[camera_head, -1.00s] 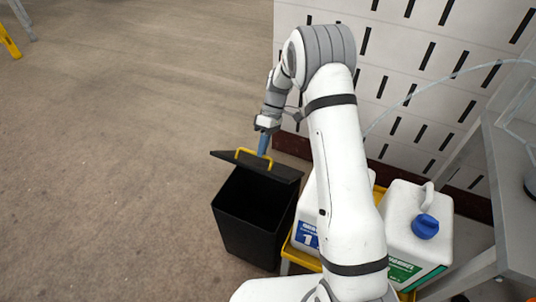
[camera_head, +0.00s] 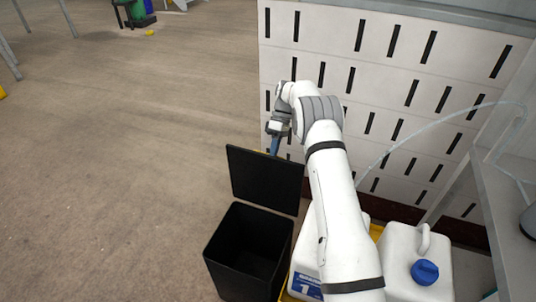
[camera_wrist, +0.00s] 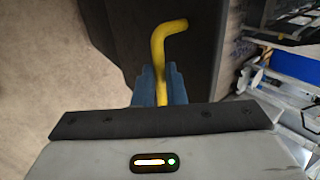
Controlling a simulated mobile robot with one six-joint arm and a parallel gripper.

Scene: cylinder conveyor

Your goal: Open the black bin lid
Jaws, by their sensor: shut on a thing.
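The black bin (camera_head: 245,250) stands on the floor with its mouth open and its dark inside showing. Its black lid (camera_head: 265,180) is raised nearly upright at the far side of the bin. The lid's yellow handle (camera_wrist: 166,45) shows in the wrist view, held between the blue fingers of my gripper (camera_wrist: 159,85). In the head view my gripper (camera_head: 275,146) is behind the lid's top edge, and its fingertips and most of the handle are hidden by the lid.
White jugs (camera_head: 400,265), one with a blue cap, stand in a yellow holder right of the bin. A slotted white panel (camera_head: 400,70) rises behind my arm, and a grey table (camera_head: 510,200) is at the right. The floor left of the bin is clear.

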